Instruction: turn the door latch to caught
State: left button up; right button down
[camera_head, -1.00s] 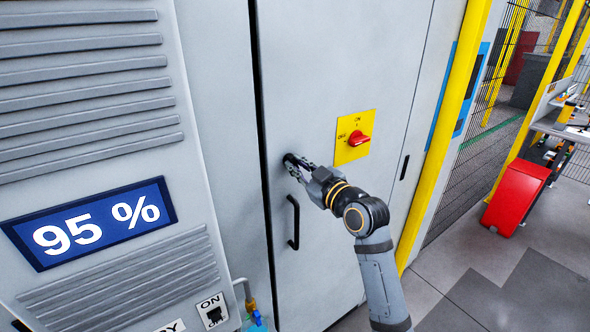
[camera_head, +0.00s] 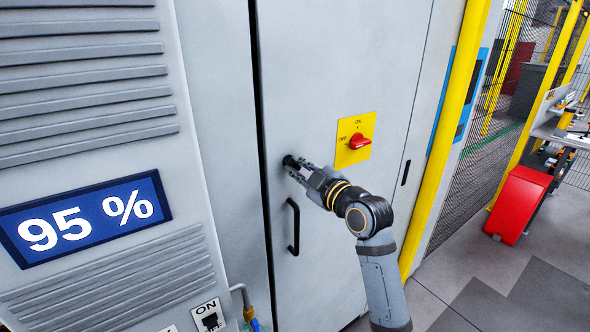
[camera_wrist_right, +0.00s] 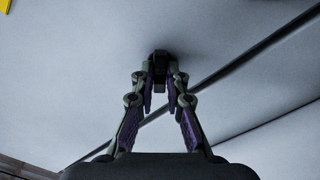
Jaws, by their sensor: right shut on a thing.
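The door latch (camera_head: 288,160) is a small black knob on the grey cabinet door (camera_head: 330,60), close to the dark door gap. It also shows in the right wrist view (camera_wrist_right: 159,56), dark between the fingertips. My right gripper (camera_head: 296,168) reaches in from the right and is shut on the latch; in the right wrist view its two fingers (camera_wrist_right: 160,78) close around it from both sides. The fingers hide part of the latch, and its exact turn is hard to tell. My left gripper is not in view.
A black door handle (camera_head: 293,228) is below the latch. A yellow plate with a red switch (camera_head: 358,141) is to its right. A yellow post (camera_head: 447,120) and a red box (camera_head: 518,203) stand further right. A 95 % display (camera_head: 85,220) is at left.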

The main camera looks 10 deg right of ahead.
jog(key=shift+f+n+b, duration=0.2)
jog(key=shift+n+b, duration=0.3)
jog(key=shift+b, duration=0.05)
jog(key=shift+n+b, duration=0.5)
jog(key=shift+n, duration=0.4)
jog(key=shift+r+n, duration=0.15)
jog(key=shift+n, duration=0.75)
